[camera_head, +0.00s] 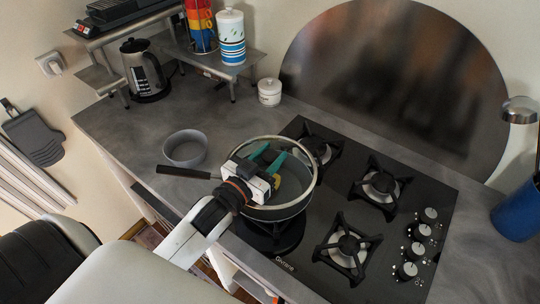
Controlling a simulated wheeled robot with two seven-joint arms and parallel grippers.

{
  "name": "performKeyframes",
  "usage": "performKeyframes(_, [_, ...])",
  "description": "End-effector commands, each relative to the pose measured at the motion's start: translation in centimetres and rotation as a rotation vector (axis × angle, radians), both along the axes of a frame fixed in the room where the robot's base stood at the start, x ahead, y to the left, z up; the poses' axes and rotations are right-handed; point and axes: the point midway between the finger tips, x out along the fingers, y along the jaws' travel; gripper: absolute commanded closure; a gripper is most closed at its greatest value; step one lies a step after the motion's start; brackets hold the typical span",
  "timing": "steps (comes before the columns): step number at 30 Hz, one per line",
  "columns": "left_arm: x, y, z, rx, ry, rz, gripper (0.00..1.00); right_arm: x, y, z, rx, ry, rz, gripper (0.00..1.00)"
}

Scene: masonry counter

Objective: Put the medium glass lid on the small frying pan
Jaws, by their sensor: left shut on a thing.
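The small frying pan (283,212) sits on the front left burner of the hob, its dark handle (188,172) pointing left. A round pale rim with clear glass inside, which looks like the medium glass lid (303,170), shows right over the pan. Whether it rests flat on the pan or hangs slightly above cannot be told. My left gripper (273,157), with teal fingers, is over the pan and lid, shut on what appears to be the lid; the grip point is partly hidden by the gripper body. My right gripper is not in view.
A grey bowl (184,149) stands left of the pan, close to its handle. The black hob (410,185) has free burners to the right and knobs (409,270) at its right edge. A kettle (145,72), white pot (269,92) and blue container (518,212) stand farther off.

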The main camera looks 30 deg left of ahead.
Motion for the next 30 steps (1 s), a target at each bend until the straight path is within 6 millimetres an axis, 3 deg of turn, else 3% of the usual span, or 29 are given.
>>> performKeyframes(12, [0.0,0.0,-2.8,0.000,-0.004,-0.001,1.00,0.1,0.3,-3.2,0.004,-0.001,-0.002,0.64])
performKeyframes(30, [0.0,0.0,-4.1,-0.001,-0.004,0.000,1.00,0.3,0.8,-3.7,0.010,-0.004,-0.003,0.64])
